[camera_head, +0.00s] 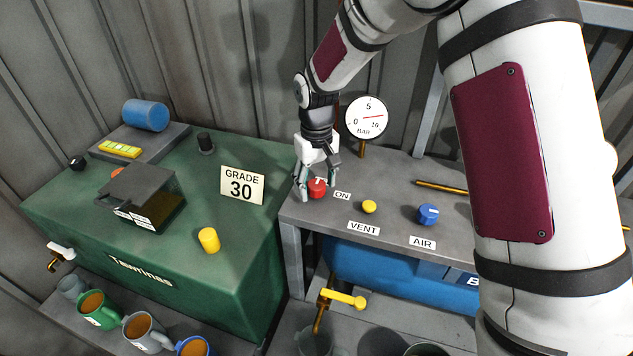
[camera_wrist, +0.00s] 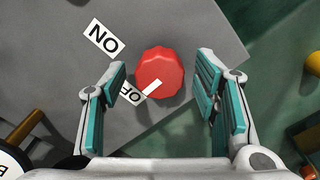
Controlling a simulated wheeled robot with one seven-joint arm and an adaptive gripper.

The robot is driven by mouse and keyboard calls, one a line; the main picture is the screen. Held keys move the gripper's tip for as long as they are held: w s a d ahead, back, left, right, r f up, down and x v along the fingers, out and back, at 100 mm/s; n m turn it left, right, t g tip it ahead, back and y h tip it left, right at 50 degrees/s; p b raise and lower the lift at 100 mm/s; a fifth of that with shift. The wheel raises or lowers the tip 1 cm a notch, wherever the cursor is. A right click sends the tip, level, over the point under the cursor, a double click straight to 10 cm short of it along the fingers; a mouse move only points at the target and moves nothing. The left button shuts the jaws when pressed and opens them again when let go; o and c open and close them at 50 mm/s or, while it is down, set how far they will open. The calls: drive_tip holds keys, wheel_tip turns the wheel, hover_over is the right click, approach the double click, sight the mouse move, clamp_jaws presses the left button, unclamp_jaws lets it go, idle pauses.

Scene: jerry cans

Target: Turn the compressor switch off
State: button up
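The compressor switch is a red knob (camera_head: 317,187) on the grey bench top, beside a small ON label (camera_head: 342,195). In the wrist view the red knob (camera_wrist: 160,72) has a white pointer mark on its rim that points toward the partly covered OFF label (camera_wrist: 131,94). The ON label (camera_wrist: 104,40) lies to the upper left of the knob there. My gripper (camera_head: 316,190) is right over the knob, pointing down. In the wrist view its teal-padded fingers (camera_wrist: 160,90) are apart on both sides of the knob, with gaps, not touching it.
A yellow VENT button (camera_head: 369,206) and a blue AIR knob (camera_head: 428,214) sit to the right on the bench. A pressure gauge (camera_head: 366,117) stands behind, its red needle near 10. A green cabinet (camera_head: 120,240) with a GRADE 30 sign (camera_head: 242,185) is at left.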

sight(317, 184)
drive_tip(key=shift+r, duration=0.1)
wheel_tip(317, 184, up, 12)
idle(0.5)
